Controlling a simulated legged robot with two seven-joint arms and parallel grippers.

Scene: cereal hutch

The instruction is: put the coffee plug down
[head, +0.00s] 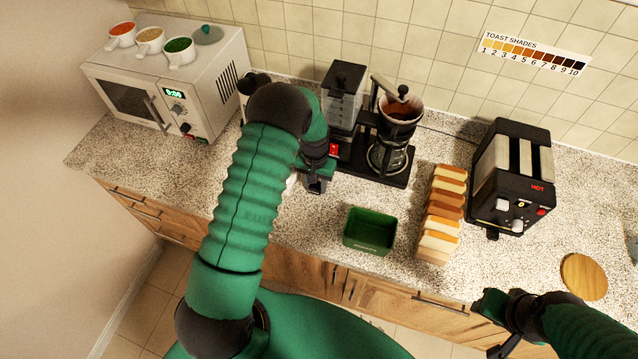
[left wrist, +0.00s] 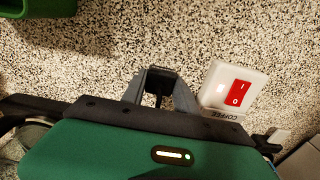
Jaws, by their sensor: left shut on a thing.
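My left gripper (head: 316,186) is low over the counter, in front of the coffee maker (head: 392,135). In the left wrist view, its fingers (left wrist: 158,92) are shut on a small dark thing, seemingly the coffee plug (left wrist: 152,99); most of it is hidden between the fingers. A white box with a red switch (left wrist: 235,90), marked COFFEE, lies right beside the fingers. I cannot tell whether the plug touches the box or the counter. My right gripper (head: 500,322) is at the lower right by the counter's front edge, and its fingers do not show clearly.
A green bin (head: 371,231) stands right of my left gripper. Bread slices (head: 441,214) and a toaster (head: 510,177) are farther right. A grinder (head: 344,95) stands behind my gripper. A microwave (head: 165,88) with cups on top is at the left. Speckled counter (head: 300,229) is bare in front.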

